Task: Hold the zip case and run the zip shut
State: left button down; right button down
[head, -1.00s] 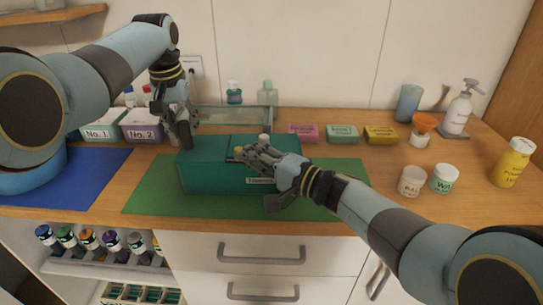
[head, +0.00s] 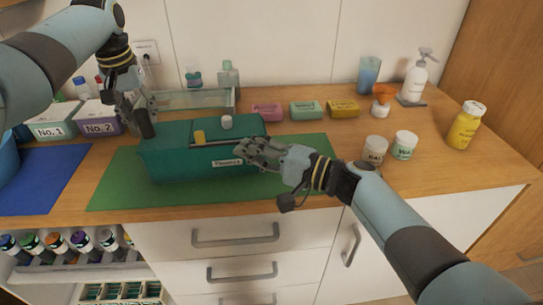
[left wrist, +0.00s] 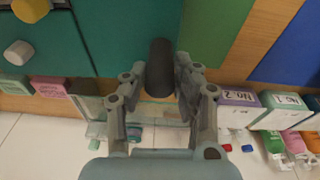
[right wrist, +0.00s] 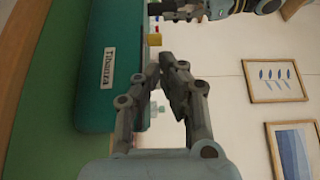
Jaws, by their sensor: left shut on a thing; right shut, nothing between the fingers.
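The teal zip case (head: 165,160) lies on a green mat (head: 115,190), its name label facing front. A yellow knob (head: 199,137) and a white knob (head: 227,122) stand on its top; a dark slit runs beside the yellow one. My left gripper (left wrist: 160,75) is shut on a dark cylindrical grip (left wrist: 160,55) at the case's left end. My right gripper (head: 243,147) is shut and empty at the case's right front edge; in the right wrist view (right wrist: 165,65) its fingertips are beside the case. I cannot make out the zip slider.
Pink, green and yellow boxes (head: 305,110) stand behind the mat. Two white jars (head: 376,149) stand right of my right gripper. Boxes No. 1 and No. 2 (head: 98,125) and a glass tray (head: 180,100) are behind on the left. The wood at front right is clear.

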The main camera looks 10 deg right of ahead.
pick_arm(q)
jog(key=shift+s+d+f, duration=0.1)
jog(key=shift+s+f, duration=0.2)
jog(key=shift+f, duration=0.2)
pick_arm(e)
jog(key=v, duration=0.5)
pick_arm(q)
jog(key=c, duration=1.4)
grip_release()
jog(key=o, duration=0.5)
jog(key=shift+w, duration=0.3)
jog(key=shift+c, duration=0.2)
jog(key=shift+r, duration=0.15)
pick_arm(e)
jog(key=shift+w+f, duration=0.1)
jog(key=shift+w, duration=0.1)
